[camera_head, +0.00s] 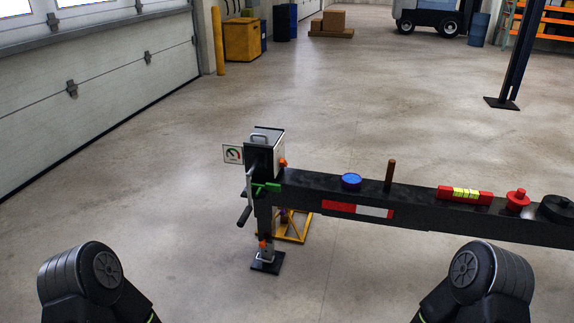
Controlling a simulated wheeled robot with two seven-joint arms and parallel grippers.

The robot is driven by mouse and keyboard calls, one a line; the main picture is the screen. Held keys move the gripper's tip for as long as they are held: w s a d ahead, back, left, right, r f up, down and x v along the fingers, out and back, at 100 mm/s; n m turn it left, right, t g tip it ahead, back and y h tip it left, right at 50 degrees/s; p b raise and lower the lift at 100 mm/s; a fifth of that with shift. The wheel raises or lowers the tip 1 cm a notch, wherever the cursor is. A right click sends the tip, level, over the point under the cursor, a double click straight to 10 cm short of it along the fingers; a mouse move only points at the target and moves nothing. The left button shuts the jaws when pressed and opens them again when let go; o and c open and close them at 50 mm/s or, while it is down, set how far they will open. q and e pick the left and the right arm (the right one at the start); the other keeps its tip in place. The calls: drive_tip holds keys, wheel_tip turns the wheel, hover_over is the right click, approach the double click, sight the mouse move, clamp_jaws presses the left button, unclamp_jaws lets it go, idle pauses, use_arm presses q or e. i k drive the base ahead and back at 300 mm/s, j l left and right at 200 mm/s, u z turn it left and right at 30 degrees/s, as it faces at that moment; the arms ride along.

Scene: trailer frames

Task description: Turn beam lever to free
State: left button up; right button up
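A black trailer beam (420,198) runs from the middle of the view to the right edge. At its left end stands a grey box with a handle on top (266,148). A small green lever (266,187) sits at the beam's left end, just below the box. I cannot tell its exact setting. A crank with a black grip (244,216) hangs to the left of it.
On the beam are a blue cap (351,180), a brown peg (390,173), a red level (465,195) and a red knob (517,199). A support leg with a foot plate (267,262) and a yellow stand (297,229) are below. The floor in front is clear.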

sight(282, 163)
drive_tip(key=i+l, duration=0.25)
drive_tip(key=l, duration=0.15)
drive_tip(key=i+l, duration=0.25)
drive_tip(key=l, duration=0.15)
drive_tip(key=i+l, duration=0.2)
drive_tip(key=l, duration=0.2)
drive_tip(key=i+l, duration=0.25)
drive_tip(key=l, duration=0.15)
drive_tip(key=i+l, duration=0.5)
drive_tip(key=l, duration=0.25)
drive_tip(key=i+l, duration=0.25)
drive_tip(key=l, duration=0.15)
drive_tip(key=u, duration=0.05)
